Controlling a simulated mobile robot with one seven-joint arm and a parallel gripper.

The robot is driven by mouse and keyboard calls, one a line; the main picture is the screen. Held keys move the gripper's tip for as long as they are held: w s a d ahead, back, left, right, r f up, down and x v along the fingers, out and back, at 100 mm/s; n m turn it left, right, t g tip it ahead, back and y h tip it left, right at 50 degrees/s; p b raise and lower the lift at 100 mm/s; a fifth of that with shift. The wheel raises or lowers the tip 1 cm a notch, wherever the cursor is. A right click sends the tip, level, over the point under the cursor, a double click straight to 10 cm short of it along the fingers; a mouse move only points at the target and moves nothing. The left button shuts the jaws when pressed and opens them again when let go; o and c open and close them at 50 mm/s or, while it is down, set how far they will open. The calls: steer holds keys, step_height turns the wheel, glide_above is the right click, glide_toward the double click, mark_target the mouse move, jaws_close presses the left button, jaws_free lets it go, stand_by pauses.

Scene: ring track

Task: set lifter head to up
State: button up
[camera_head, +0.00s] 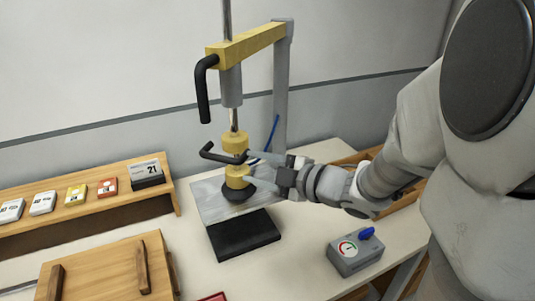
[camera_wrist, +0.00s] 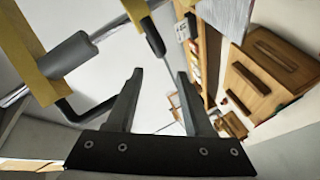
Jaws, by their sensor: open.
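The lifter stand has a grey post (camera_head: 281,90) and a yellow top arm (camera_head: 246,45) with a black hooked handle (camera_head: 202,90). Below it, a yellow lifter head (camera_head: 234,142) with a black bar handle (camera_head: 222,155) sits low on the rod, just above a dark round foot (camera_head: 238,192). My gripper (camera_head: 256,170) is open at the right side of the head's lower part; contact cannot be told. In the wrist view my gripper (camera_wrist: 160,75) shows two spread fingers with nothing clearly between them. Yellow and black stand parts (camera_wrist: 70,55) show there at the left.
A grey box with a blue knob and dial (camera_head: 356,250) stands at the right front. A black pad (camera_head: 243,236) lies before the stand. A wooden shelf with small boxes and a calendar (camera_head: 147,172) is at the left, with a wooden handled box (camera_head: 105,275) in front.

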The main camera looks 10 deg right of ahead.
steer(key=shift+b+v, duration=0.5)
steer(key=shift+v, duration=2.3)
steer(key=shift+w, duration=0.1)
